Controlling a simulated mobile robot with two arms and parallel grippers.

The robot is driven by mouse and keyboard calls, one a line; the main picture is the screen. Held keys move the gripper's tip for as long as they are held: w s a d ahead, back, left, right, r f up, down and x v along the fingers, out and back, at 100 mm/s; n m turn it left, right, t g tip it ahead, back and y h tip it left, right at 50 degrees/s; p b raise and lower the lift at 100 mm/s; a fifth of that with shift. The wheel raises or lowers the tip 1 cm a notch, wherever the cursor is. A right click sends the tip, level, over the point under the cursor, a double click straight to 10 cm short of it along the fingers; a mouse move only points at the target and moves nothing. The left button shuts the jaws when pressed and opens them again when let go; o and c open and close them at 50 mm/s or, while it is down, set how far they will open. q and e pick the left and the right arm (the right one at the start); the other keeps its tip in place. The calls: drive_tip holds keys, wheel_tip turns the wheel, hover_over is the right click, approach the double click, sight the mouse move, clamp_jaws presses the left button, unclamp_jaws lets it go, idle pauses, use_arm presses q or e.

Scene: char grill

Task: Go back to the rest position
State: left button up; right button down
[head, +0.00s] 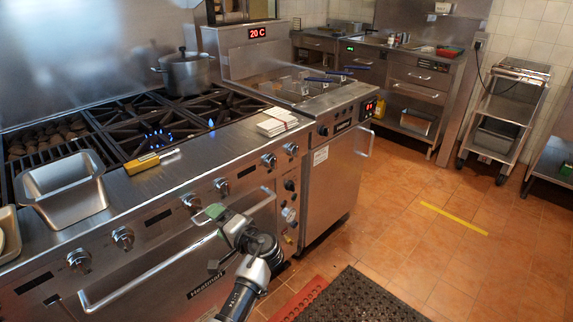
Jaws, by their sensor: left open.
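My left gripper (216,238) is in front of the stainless range (160,232), near the right part of its front, below the knobs and close to the oven door handle (150,272). Its jaws are apart, with a green-tipped finger above and a darker one below, and nothing shows between them. Whether it touches the handle or only overlaps it in the picture, I cannot tell. My left arm reaches up to it from the bottom edge. My right gripper is not in view.
Blue flames (158,139) burn on the range top. A pot (186,73), a yellow-handled tool (143,162), a metal pan (67,187) and a white stack (275,122) stand there. A fryer (335,165) adjoins at right. A dark mat (352,298) lies in front; tiled floor right is open.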

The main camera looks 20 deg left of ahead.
use_arm(q)
drive_tip(key=s+d+f+m+h+p, duration=0.1)
drive_tip(key=s+d+f+m+h, duration=0.2)
drive_tip(key=f, duration=0.7)
drive_tip(key=s+d+f+m+h+p, duration=0.15)
drive_tip(key=s+f+h, duration=0.3)
drive_tip(key=f, duration=0.55)
drive_tip(key=s+d+f+m+h, duration=0.1)
drive_tip(key=s+d+f+h, duration=0.3)
drive_tip(key=f, duration=0.7)
drive_tip(key=s+d+f+n+g+h+p, duration=0.1)
drive_tip(key=s+f, duration=0.3)
drive_tip(key=s, duration=0.7)
drive_tip(key=s+d+f+n+g+h+p, duration=0.1)
drive_tip(key=s+f, duration=0.3)
drive_tip(key=s, duration=0.8)
drive_tip(key=s+d+f+n+g+h+p, duration=0.1)
drive_tip(key=s+f, duration=0.4)
drive_tip(key=s, duration=0.7)
drive_tip(key=d+n+g+h, duration=0.1)
drive_tip(key=d, duration=0.1)
drive_tip(key=shift+d+h, duration=0.35)
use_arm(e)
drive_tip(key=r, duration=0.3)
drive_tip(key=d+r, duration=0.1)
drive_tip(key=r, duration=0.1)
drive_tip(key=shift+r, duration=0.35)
